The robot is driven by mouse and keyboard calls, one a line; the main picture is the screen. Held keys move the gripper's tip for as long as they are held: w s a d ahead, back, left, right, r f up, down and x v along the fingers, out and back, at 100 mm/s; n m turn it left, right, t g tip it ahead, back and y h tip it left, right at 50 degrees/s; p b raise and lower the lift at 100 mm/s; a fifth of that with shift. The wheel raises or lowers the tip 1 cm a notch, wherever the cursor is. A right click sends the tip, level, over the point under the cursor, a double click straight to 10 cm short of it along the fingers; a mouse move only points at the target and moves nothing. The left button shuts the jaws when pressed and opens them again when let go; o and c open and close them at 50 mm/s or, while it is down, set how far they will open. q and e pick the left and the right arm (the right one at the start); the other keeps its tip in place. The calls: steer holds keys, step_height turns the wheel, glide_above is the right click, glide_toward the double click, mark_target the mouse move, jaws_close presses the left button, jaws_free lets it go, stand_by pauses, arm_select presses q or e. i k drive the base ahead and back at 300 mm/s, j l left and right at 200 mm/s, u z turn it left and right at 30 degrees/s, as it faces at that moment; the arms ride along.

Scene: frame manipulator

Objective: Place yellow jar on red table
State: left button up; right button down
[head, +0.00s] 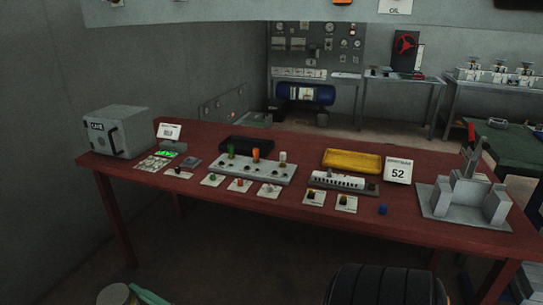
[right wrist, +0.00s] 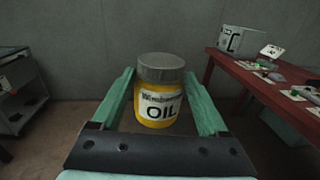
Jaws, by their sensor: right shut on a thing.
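The yellow jar (right wrist: 152,106) has a grey lid and a label reading "OIL". In the right wrist view it stands upright between the green fingers of my right gripper (right wrist: 160,92), which is shut on it. In the head view only the jar's lid (head: 114,294) and part of a green finger show at the bottom left, in front of the table's left end. The red table (head: 150,192) is a long table across the middle; its left end also shows at the right of the right wrist view (right wrist: 235,72). My left gripper is not in view.
A grey safe (head: 118,132) stands at the table's left end. Small cards, a peg block (head: 237,167), a yellow tray (head: 352,161) and a grey fixture (head: 465,200) fill much of the top. The front left edge strip is bare. A dark ribbed shape (head: 385,286) shows at the bottom.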

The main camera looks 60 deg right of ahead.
mark_target(364, 162)
steer(key=l+z, duration=0.3)
steer(key=z, duration=0.15)
steer(key=i+l+z, duration=0.15)
steer(key=l+z, duration=0.15)
steer(key=z, duration=0.15)
steer(key=i+l+z, duration=0.45)
steer(key=l, duration=0.25)
steer(key=i+l, duration=0.6)
steer(key=i, duration=0.35)
